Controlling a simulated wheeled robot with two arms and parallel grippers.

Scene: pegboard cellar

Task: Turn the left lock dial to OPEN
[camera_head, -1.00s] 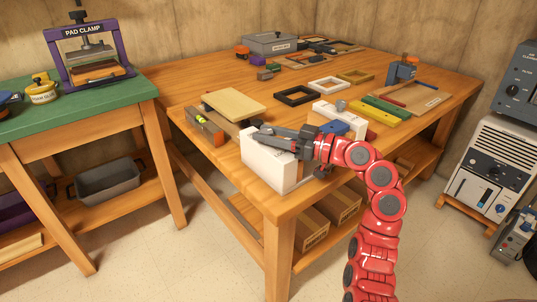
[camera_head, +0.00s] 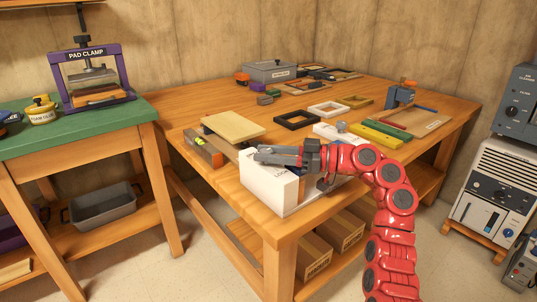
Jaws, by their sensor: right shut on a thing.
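A white lock box (camera_head: 262,186) stands at the near corner of the wooden workbench, with partly covered lettering on its top. My right gripper (camera_head: 272,154) lies low across the top of this box, its fingers pointing left. It is shut on the left lock dial, which the fingers hide, so I cannot read its setting. A second white box (camera_head: 325,131) with a grey knob (camera_head: 341,127) stands behind, partly covered by my red right arm. My left gripper is out of view.
A tan board (camera_head: 234,126) and a spirit level (camera_head: 203,149) lie left of the lock box. Empty frames (camera_head: 297,119) and yellow and green bars (camera_head: 373,135) lie behind. The workbench (camera_head: 195,108) is bare at its back left.

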